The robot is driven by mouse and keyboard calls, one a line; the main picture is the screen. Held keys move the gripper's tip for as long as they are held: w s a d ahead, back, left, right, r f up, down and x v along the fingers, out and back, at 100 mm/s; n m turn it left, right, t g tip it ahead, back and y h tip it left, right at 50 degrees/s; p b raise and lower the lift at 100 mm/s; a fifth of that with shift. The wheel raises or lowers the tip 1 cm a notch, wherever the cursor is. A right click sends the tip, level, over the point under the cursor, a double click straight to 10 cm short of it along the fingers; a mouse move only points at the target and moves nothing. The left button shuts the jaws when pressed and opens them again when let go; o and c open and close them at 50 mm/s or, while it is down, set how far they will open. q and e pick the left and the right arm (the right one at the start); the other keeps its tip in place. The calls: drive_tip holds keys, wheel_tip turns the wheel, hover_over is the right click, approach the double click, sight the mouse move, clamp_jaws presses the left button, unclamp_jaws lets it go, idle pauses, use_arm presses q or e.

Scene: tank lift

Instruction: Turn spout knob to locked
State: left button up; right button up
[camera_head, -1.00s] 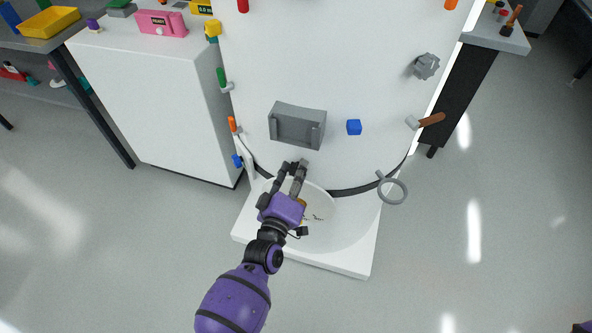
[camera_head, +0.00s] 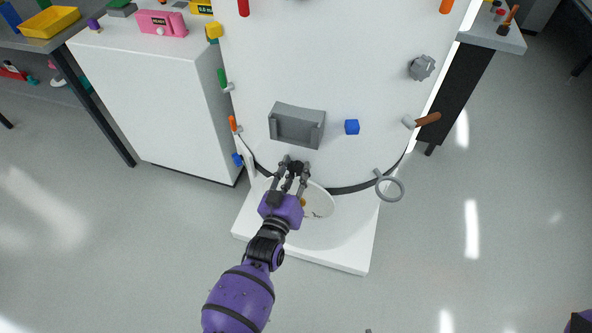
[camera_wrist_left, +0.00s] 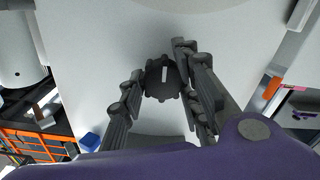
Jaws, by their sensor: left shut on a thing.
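The spout knob (camera_wrist_left: 163,78) is dark and lobed, with a white pointer line on its face, nearly upright in the left wrist view. In the head view the knob (camera_head: 296,167) sits low on the front of the white tank (camera_head: 330,60), below a grey bracket. My left gripper (camera_head: 289,172) is shut on the knob. In the left wrist view its fingers (camera_wrist_left: 160,85) lie on either side of the knob's rim. No locked or unlocked marking can be made out.
A grey bracket (camera_head: 297,124) and a blue block (camera_head: 352,127) are on the tank front above the knob. A grey ring (camera_head: 389,188) sticks out at lower right. A white basin (camera_head: 345,225) lies below. A white cabinet (camera_head: 150,110) stands left.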

use_arm(q)
drive_tip(key=shift+w+d+r, duration=0.1)
drive_tip(key=shift+d+r, duration=0.3)
drive_tip(key=shift+r, duration=0.05)
drive_tip(key=o, duration=1)
drive_tip(key=shift+o, duration=0.2)
drive_tip(key=shift+f, duration=0.1)
drive_tip(key=shift+a+f, duration=0.15)
drive_tip(key=shift+a, duration=0.05)
drive_tip(key=v, duration=1.2)
